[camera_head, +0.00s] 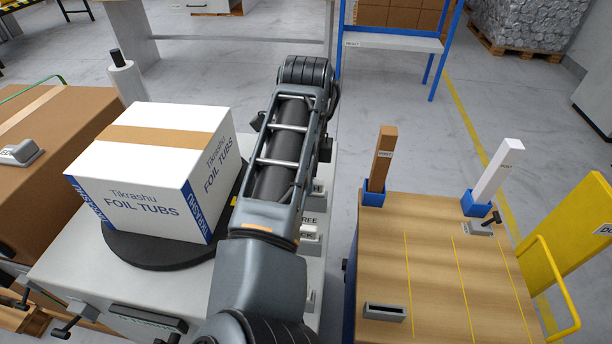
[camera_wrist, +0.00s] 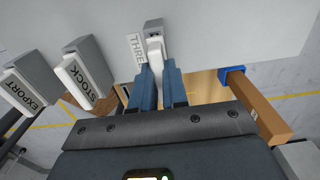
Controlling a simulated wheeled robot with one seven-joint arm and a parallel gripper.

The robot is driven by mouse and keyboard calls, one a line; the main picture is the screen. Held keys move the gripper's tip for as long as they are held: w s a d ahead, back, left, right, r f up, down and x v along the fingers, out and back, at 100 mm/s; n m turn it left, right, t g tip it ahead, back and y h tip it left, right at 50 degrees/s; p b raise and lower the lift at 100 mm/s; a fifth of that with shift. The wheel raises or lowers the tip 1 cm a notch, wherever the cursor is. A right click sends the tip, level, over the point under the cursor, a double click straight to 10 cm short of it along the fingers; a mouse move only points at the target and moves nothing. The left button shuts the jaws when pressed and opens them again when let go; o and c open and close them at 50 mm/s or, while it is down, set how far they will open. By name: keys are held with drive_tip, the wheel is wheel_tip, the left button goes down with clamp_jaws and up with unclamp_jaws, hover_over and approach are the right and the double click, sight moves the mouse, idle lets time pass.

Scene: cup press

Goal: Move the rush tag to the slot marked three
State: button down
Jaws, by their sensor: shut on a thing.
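In the wrist view my gripper (camera_wrist: 160,88) is shut on a white tag (camera_wrist: 155,52), which I take for the rush tag. Its word cannot be read from here. A small grey slot block (camera_wrist: 153,25) is at the tag's far end, right beside the label THREE (camera_wrist: 137,47). I cannot tell how deep the tag sits in it. The white STOCK tag (camera_wrist: 85,82) and the EXPORT tag (camera_wrist: 22,90) stand at their own grey blocks to the left. In the head view my arm hides the gripper and most of the tags.
A white FOIL TUBS box (camera_head: 150,175) sits on a black turntable (camera_head: 150,250) left of my arm. A wooden table (camera_head: 430,270) with upright brown (camera_head: 381,155) and white (camera_head: 498,168) posts stands at the right. A yellow panel (camera_head: 570,235) is at far right.

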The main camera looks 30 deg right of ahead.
drive_tip(key=shift+f, duration=0.25)
drive_tip(key=c, duration=1.1)
unclamp_jaws()
drive_tip(key=shift+r, duration=0.1)
wheel_tip(320, 180, up, 8)
drive_tip(key=shift+f, duration=0.15)
